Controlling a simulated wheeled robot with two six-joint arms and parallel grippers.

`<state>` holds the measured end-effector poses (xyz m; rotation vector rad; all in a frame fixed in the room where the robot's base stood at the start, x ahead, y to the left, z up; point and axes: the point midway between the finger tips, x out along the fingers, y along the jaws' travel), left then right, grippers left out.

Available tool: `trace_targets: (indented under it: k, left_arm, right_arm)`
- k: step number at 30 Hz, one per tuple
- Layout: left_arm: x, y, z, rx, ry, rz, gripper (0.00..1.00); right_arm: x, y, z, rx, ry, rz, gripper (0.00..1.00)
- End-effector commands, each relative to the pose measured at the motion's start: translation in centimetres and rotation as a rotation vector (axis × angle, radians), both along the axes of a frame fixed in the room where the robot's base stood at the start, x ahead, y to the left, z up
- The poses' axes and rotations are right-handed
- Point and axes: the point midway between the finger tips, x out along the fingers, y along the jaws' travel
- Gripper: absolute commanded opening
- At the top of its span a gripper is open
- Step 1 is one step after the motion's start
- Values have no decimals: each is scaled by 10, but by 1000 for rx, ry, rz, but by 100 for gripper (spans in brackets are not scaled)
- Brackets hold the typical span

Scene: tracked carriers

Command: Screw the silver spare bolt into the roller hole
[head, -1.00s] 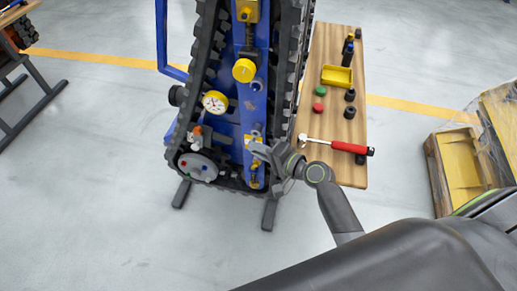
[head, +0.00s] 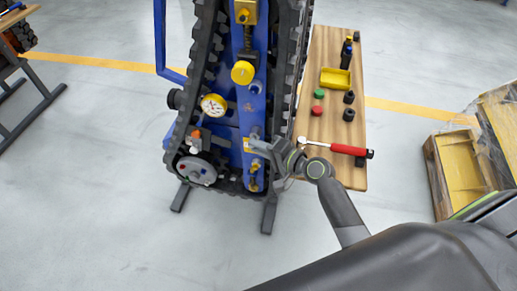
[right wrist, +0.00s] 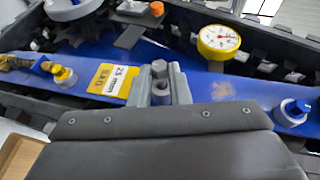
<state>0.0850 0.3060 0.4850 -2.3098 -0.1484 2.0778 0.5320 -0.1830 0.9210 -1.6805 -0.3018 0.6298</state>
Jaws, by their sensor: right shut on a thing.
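My right gripper (head: 258,143) reaches the lower part of the blue carrier frame (head: 250,110) from the right. In the right wrist view, the gripper (right wrist: 163,88) is shut on a grey, silver-looking bolt (right wrist: 159,69). The bolt's head stands up between the two fingers, over the blue beam (right wrist: 230,88). The roller hole is not visible; the fingers and bolt cover that spot, and I cannot tell how deep the bolt sits. A yellow-and-white label (right wrist: 112,80) is left of the fingers. My left gripper is not in view.
A dial gauge (head: 213,105) and yellow knob (head: 242,72) are on the carrier, inside its black track (head: 287,75). The wooden bench (head: 333,45) at right holds a red-handled wrench (head: 335,149), a yellow tray (head: 335,79) and several caps. Another bolt (right wrist: 295,107) is right of the fingers.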

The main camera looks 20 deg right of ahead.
Motion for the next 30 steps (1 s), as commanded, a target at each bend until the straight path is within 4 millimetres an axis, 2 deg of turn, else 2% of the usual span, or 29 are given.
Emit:
trace_targets:
  k: [23,24,29,30]
  left_arm:
    - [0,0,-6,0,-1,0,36]
    - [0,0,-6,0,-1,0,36]
    - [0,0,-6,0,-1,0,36]
    - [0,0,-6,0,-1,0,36]
  right_arm:
    - [17,-11,0,-2,-1,0,0]
    - [16,-11,0,-2,-1,0,20]
    - [16,-11,0,-1,-1,0,41]
    - [16,-11,0,-1,-1,0,42]
